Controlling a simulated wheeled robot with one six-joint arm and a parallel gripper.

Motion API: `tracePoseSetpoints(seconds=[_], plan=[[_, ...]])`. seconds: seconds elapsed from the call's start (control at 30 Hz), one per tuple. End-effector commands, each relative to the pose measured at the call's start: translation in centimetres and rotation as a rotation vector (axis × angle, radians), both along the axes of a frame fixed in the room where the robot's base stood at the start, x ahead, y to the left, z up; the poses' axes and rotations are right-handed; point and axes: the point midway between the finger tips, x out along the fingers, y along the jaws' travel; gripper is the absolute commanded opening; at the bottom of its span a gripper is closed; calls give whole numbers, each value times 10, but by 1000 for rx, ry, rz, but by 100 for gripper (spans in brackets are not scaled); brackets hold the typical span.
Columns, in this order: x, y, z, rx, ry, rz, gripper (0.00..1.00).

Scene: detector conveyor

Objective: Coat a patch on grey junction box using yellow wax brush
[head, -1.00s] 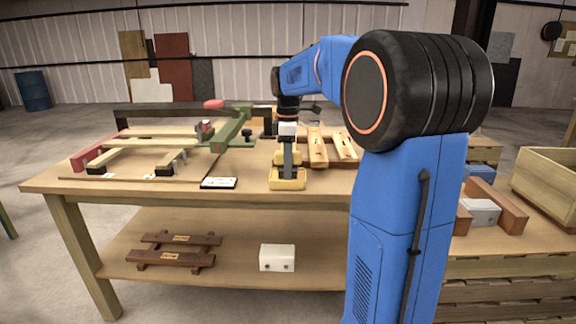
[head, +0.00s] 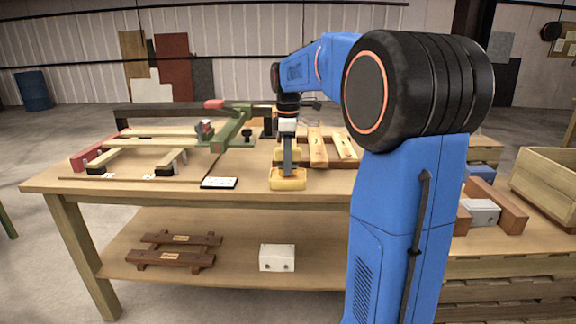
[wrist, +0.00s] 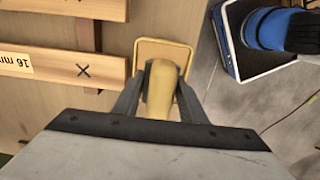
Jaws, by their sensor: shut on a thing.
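The yellow wax brush (head: 288,181) is at the front edge of the tabletop in the head view, with its broad yellow base low and its handle upward. My gripper (head: 288,166) points down and is shut on the handle. In the wrist view, the yellow handle (wrist: 163,85) sits between the two fingers, with the base (wrist: 163,50) beyond. I cannot tell whether the base touches the table. A pale grey box (head: 483,211), seemingly the junction box, sits between brown blocks at the right, partly behind my arm.
Wooden slats (head: 317,147) lie beside the brush; a green clamp-like frame (head: 232,128) stands to its left. A black-and-white plate (head: 219,183) lies at the front edge. A white box (head: 277,258) stands on the lower shelf. A wooden crate (head: 550,180) is at far right.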

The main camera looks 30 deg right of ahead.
Motion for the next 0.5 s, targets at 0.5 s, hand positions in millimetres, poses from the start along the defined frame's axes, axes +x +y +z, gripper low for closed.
tracePoseSetpoints(seconds=[0.5], plan=[[0,0,34,-1,-3,0,20]])
